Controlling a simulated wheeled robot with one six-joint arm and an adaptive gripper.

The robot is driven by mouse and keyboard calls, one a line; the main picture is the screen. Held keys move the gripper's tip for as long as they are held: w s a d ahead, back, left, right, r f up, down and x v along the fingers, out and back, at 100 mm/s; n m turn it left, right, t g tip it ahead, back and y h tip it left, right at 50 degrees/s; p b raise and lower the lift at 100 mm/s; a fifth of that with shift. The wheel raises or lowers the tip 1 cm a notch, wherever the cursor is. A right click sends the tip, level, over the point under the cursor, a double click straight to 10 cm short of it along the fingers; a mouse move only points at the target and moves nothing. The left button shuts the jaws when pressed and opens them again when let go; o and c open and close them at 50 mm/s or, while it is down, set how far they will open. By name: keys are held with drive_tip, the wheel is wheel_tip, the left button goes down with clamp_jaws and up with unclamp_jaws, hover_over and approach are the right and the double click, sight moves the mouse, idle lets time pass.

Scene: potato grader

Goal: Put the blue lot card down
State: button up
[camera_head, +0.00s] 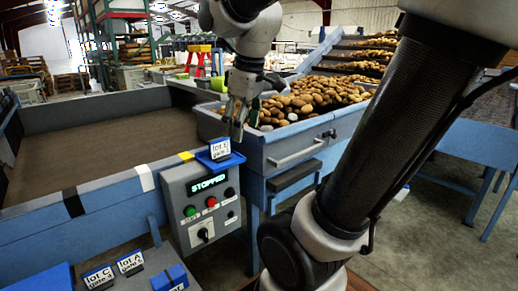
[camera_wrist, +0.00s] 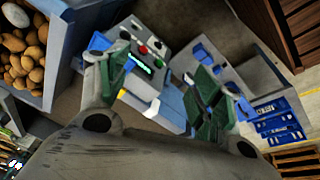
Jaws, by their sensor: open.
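A white lot card (camera_head: 220,148) with dark lettering stands upright on a blue base or tray (camera_head: 232,161) at the top of the grey control box. Its last letter is hard to read. My gripper (camera_head: 236,125) is just above and beside the card with its fingers apart. In the wrist view my gripper (camera_wrist: 160,92) has its two green-padded fingers wide apart. The exact gap from finger to card cannot be told in the head view.
The control box (camera_head: 203,188) has a "STOPPED" display, buttons and a knob. Two other cards, LOT C (camera_head: 98,277) and LOT A (camera_head: 130,262), stand at lower left. A potato-filled bin (camera_head: 285,150) is at right. The wide brown bed (camera_head: 100,136) at left is empty.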

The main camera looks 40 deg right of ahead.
drive_tip(key=s+f+m+t, duration=0.1)
drive_tip(key=s+f+m, duration=0.3)
drive_tip(key=s, duration=0.4)
drive_tip(key=shift+s+a+m, duration=0.25)
drive_tip(key=shift+a+m, duration=0.1)
drive_tip(key=shift+m, duration=0.35)
drive_tip(key=shift+c, duration=0.4)
